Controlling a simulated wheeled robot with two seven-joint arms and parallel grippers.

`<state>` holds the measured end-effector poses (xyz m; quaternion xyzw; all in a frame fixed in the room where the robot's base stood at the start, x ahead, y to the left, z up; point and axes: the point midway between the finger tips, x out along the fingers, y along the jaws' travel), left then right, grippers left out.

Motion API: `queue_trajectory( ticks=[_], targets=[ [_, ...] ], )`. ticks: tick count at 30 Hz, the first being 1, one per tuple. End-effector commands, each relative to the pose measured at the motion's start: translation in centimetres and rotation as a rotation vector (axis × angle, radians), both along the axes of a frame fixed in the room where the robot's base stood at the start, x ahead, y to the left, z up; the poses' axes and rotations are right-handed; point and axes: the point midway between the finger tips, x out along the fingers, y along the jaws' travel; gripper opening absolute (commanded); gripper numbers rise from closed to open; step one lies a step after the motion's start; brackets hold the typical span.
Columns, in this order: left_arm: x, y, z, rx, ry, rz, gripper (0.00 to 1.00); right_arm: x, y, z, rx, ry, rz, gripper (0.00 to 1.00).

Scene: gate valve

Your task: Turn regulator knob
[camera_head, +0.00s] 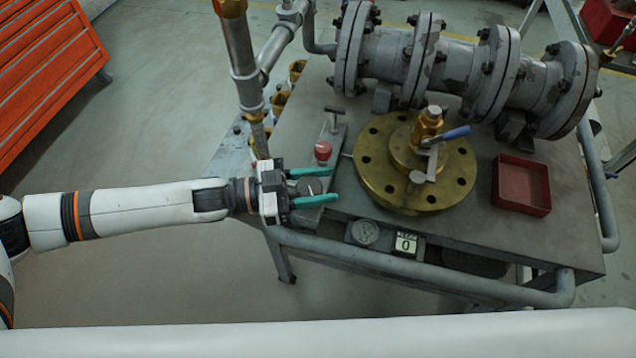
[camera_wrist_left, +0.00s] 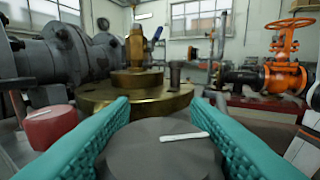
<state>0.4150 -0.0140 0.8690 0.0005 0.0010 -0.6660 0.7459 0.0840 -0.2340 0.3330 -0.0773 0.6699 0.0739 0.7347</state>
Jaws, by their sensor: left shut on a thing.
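The regulator knob, a dark grey round knob (camera_head: 309,186) with a white pointer line, stands at the left edge of the metal bench. My left gripper (camera_head: 314,188) comes in from the left, its two teal fingers shut on the knob, one on each side. In the left wrist view the knob (camera_wrist_left: 160,153) fills the lower middle between the fingers, its white line pointing right and slightly tilted. A small display (camera_head: 406,243) on the bench's front edge shows 0. My right gripper is not in view.
A red knob (camera_head: 322,150) sits just behind my left gripper. A brass flange (camera_head: 375,150) with a blue-handled valve stands to the right, and a red tray (camera_head: 521,185) lies beyond it. A vertical pipe (camera_head: 242,60) rises close behind my wrist. Grey flanged piping (camera_head: 460,70) lies at the back.

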Motion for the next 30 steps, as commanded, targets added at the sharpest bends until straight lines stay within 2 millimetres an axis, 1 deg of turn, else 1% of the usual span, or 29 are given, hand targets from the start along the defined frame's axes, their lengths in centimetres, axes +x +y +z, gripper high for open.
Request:
queue_trajectory(
  ticks=[5, 6, 8, 9, 17, 20, 23, 26, 30],
  targets=[
    [0.0, -0.1, 0.2, -0.005, 0.000, -0.001, 0.20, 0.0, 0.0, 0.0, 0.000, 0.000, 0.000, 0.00],
    [0.0, -0.1, 0.2, -0.005, 0.000, -0.001, 0.48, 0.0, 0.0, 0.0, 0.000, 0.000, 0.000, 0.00],
    [0.0, -0.1, 0.2, -0.005, 0.000, -0.001, 0.58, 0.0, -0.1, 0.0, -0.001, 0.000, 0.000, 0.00],
    [0.0, -0.1, 0.2, -0.005, 0.000, -0.001, 0.64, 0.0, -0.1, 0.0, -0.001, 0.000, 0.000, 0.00],
    [0.0, 0.0, 0.1, -0.003, 0.000, 0.000, 0.65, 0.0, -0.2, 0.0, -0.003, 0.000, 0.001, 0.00],
    [0.0, 0.4, 0.1, -0.002, 0.000, 0.002, 0.65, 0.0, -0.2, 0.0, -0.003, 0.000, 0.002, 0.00],
    [-0.1, 1.7, 0.0, 0.000, -0.001, 0.004, 0.65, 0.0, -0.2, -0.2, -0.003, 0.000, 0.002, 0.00],
    [-0.3, 3.6, 0.0, 0.000, -0.001, 0.005, 0.65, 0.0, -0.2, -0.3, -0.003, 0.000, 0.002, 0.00],
    [-0.6, 6.7, 0.0, 0.001, -0.001, 0.005, 0.65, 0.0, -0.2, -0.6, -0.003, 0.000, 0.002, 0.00]
  ],
)
